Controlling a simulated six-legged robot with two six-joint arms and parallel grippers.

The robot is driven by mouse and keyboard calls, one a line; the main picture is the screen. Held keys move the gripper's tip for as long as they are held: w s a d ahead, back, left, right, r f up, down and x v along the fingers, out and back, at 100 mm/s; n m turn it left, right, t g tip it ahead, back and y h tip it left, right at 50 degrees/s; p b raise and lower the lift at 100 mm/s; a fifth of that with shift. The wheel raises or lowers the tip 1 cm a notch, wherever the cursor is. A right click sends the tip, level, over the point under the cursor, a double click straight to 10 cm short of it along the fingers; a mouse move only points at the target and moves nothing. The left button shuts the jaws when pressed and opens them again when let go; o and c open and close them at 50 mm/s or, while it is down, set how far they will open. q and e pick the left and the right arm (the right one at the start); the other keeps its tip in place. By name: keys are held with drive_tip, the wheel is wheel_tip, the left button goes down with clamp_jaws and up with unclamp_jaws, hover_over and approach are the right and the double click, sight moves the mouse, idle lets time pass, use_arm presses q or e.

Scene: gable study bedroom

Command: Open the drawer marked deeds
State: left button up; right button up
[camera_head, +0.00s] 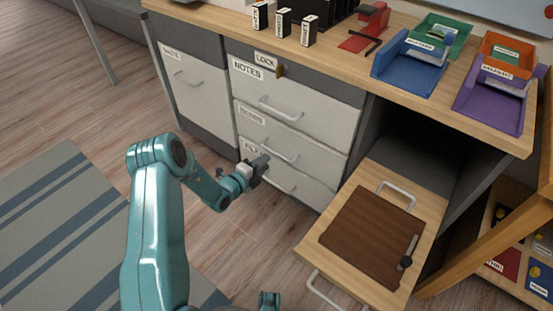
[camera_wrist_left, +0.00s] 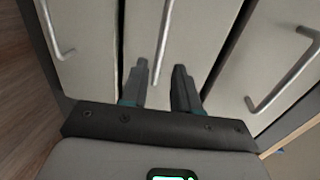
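A drawer stack stands in the grey desk unit. The top drawer (camera_head: 300,115) is labelled NOTES. The middle drawer (camera_head: 310,152) has a label too blurred to read surely. The label on the bottom drawer (camera_head: 305,188) is partly hidden by my left gripper (camera_head: 262,168). I cannot tell which is marked deeds. All three look shut. My left gripper (camera_wrist_left: 161,82) is open and empty in front of the lower drawers. In the left wrist view, a bar handle (camera_wrist_left: 163,40) lies beyond and between the fingertips, apparently not gripped. My right gripper is not in view.
A LOCK label (camera_head: 265,59) with a small brown piece sits above the drawers. A pulled-out wooden board (camera_head: 425,215) with a brown panel juts out at the right. Coloured trays (camera_head: 410,62) stand on the desktop. Floor is free at the left.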

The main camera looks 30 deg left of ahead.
sight(277, 154)
use_arm(q)
drive_tip(key=b+x, duration=0.2)
drive_tip(key=x, duration=0.5)
drive_tip(key=shift+w+d+f+b, duration=0.1)
drive_tip(key=shift+w+d+b, duration=0.05)
drive_tip(key=shift+w+b, duration=0.2)
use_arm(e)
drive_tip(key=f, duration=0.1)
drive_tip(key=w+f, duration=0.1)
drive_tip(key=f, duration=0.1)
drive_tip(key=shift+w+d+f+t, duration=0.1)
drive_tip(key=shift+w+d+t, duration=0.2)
use_arm(q)
clamp_jaws()
